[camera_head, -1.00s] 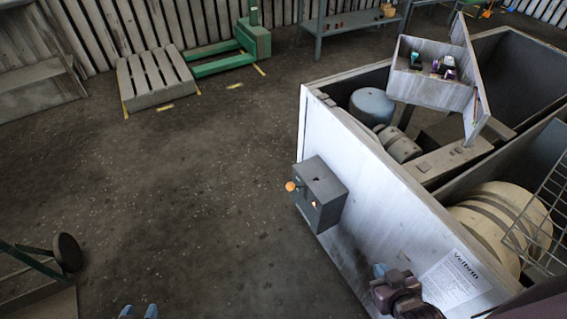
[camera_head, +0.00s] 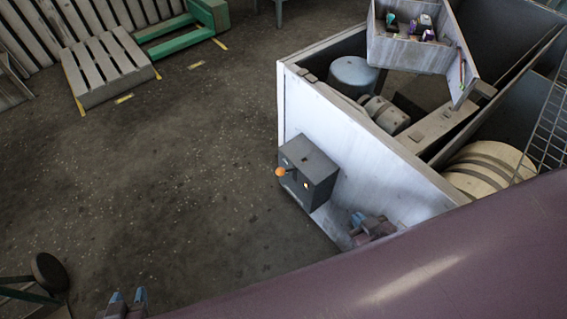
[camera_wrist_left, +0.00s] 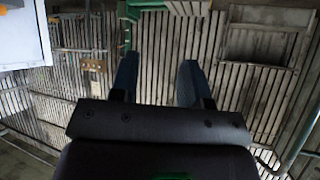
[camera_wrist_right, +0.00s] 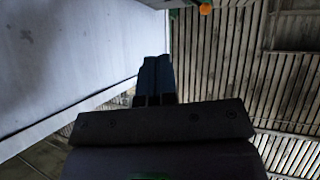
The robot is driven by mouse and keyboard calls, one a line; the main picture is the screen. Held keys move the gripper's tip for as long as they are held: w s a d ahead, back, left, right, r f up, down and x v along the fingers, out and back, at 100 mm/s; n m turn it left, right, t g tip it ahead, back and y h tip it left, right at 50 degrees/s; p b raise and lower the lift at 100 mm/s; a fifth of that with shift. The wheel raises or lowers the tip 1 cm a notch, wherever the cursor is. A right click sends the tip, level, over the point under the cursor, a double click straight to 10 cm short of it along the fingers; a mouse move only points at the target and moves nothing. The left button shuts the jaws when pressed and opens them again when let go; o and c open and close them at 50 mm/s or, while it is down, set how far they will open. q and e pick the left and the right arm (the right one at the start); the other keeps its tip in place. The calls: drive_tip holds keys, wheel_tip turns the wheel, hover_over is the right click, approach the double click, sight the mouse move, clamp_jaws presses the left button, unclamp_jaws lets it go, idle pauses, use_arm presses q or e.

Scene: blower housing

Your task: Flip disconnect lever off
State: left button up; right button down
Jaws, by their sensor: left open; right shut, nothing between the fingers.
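The dark grey disconnect box (camera_head: 311,172) is mounted on the outer face of the pale housing wall. Its lever ends in an orange knob (camera_head: 281,171), which sticks out to the left of the box. The knob also shows at the top of the right wrist view (camera_wrist_right: 206,9). My right gripper (camera_head: 358,219) is shut and empty, beside the housing wall, below and right of the box and apart from the lever. Its closed fingers (camera_wrist_right: 156,75) show in its wrist view. My left gripper (camera_head: 128,298) is open and empty at the bottom left, far from the box.
The housing (camera_head: 405,183) holds a grey motor-like cylinder (camera_head: 353,76) and large pale rings (camera_head: 482,172). A tray-like box (camera_head: 405,47) sits over its far edge. A pallet (camera_head: 105,68) lies at the back left. The floor left of the disconnect box is clear. My purple arm covers the lower right.

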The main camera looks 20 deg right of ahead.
drive_tip(key=w+a+r+n+t+y, duration=0.3)
drive_tip(key=w+a+r+n+y, duration=0.15)
drive_tip(key=w+n, duration=0.35)
drive_tip(key=w+a+r+n+t+y, duration=0.25)
drive_tip(key=w+a+r+n, duration=0.3)
drive_tip(key=n, duration=0.35)
drive_tip(key=w+a+n+g+y+b, duration=0.15)
drive_tip(key=a+n+g+y, duration=0.3)
drive_tip(key=n, duration=0.65)
drive_tip(key=w+a+n+g+y, duration=0.2)
drive_tip(key=a+n+g+y, duration=0.3)
drive_tip(key=n, duration=0.6)
drive_tip(key=w+d+f+n+g+h, duration=0.4)
drive_tip(key=w+d+n+g+h, duration=0.2)
drive_tip(key=d+n+h, duration=0.7)
drive_tip(key=w+n, duration=0.2)
drive_tip(key=n, duration=0.2)
drive_tip(key=shift+w+g+b, duration=0.3)
drive_tip(key=shift+w, duration=0.1)
drive_tip(key=shift+f, duration=0.1)
